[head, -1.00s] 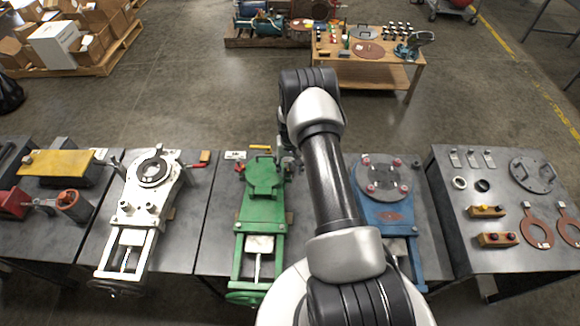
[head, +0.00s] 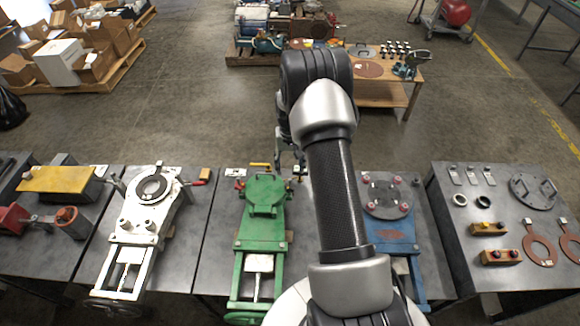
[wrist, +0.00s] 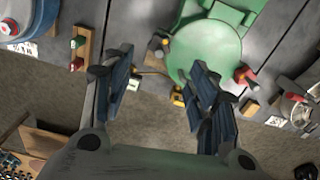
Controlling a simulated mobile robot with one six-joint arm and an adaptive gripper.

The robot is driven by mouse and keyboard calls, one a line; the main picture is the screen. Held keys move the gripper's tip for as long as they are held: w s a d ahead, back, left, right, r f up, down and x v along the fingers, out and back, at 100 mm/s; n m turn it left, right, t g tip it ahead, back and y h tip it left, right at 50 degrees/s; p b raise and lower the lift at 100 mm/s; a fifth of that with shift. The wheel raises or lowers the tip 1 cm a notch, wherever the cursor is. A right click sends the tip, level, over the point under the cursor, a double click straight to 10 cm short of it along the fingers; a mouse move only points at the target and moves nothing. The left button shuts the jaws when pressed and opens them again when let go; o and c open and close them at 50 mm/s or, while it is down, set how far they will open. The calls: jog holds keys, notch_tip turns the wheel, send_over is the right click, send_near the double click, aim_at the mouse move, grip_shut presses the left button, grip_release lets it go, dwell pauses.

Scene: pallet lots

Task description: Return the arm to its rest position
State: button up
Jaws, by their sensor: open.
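My arm reaches forward over the row of benches in the head view, folded down at its far end. My gripper (wrist: 160,85) shows in the wrist view with its two dark blue fingers apart and nothing between them. In the head view the gripper (head: 290,158) is small and partly hidden by my arm, near the back edge of the bench behind the green valve (head: 265,192). The green valve's round flange also shows in the wrist view (wrist: 205,50), beyond the fingers. I cannot tell the exact height of the fingers above the bench.
A white valve (head: 150,190) stands left of the green one, and a blue valve (head: 385,200) stands right, partly behind my arm. A side bench (head: 510,215) holds flanges, rings and button blocks. Open floor (head: 190,110) lies behind the benches. A wooden table (head: 385,97) stands farther back.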

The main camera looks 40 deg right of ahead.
jog(key=shift+r, duration=0.1)
dwell(0.3)
jog(key=s+a+r+n+t, duration=0.1)
jog(key=s+a+r, duration=0.3)
jog(key=r, duration=0.5)
jog(key=s+a+r+n+t, duration=0.1)
jog(key=a+r, duration=0.5)
jog(key=r, duration=0.3)
jog(key=s+a+r+n, duration=0.1)
jog(key=s+a+r, duration=0.3)
jog(key=r, duration=0.5)
jog(key=s+a+r+n+t, duration=0.1)
jog(key=s+a+r, duration=0.1)
jog(key=s, duration=0.4)
jog(key=s+a+r+n, duration=0.1)
jog(key=s+a+r, duration=0.1)
jog(key=s+a, duration=0.3)
jog(key=s+a+r+n+t, duration=0.1)
jog(key=s+a, duration=0.2)
jog(key=s, duration=0.6)
jog(key=shift+a+r+t, duration=0.3)
jog(key=shift+a+r, duration=0.05)
jog(key=shift+r, duration=0.05)
